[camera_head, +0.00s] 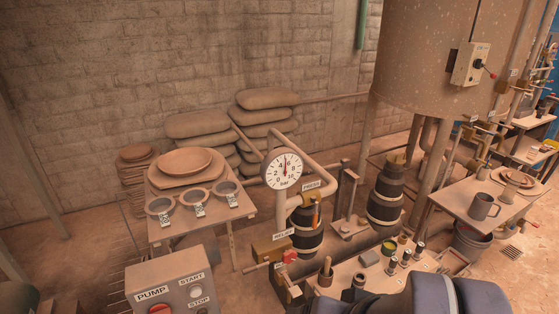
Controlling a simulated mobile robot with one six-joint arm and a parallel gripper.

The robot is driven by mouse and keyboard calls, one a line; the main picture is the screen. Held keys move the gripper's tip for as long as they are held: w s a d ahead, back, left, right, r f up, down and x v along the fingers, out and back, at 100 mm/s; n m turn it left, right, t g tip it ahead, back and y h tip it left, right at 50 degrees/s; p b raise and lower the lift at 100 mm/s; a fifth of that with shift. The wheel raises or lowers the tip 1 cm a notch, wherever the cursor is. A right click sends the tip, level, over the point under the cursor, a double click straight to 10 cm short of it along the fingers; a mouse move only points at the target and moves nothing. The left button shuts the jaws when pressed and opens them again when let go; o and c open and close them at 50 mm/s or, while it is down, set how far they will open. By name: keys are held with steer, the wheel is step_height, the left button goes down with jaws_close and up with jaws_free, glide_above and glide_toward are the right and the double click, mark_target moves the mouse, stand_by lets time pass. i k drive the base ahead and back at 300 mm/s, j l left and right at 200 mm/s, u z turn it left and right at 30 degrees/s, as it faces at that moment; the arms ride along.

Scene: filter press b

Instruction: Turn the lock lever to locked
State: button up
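No lever in view carries a readable lock label, so I cannot tell which one is the lock lever. A switch box (470,63) on the large tank has a short dark lever with a red tip (490,73) pointing right and down. A small orange lever (316,215) hangs roughly upright under the PRESS label, below the pressure gauge (283,170). A red knob (289,257) sits by the RELIEF label. Dark rounded links of my own arm fill the bottom right. My gripper does not show.
The PUMP panel (170,284) with START and STOP stands at the front. A table (233,226) with bowls and labelled rings is behind it. A bench (345,275) with small jars stands at the centre front. A side table (465,203) with a mug is right. Pipes surround the tank (425,55).

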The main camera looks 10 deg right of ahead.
mark_target(250, 270)
steer(key=j, duration=0.2)
steer(key=i+j+u, duration=0.1)
steer(key=i+j+z, duration=0.1)
steer(key=z, duration=0.25)
steer(key=j+z, duration=0.4)
steer(key=i+j+z, duration=0.1)
steer(key=j+z, duration=0.25)
steer(key=l, duration=0.1)
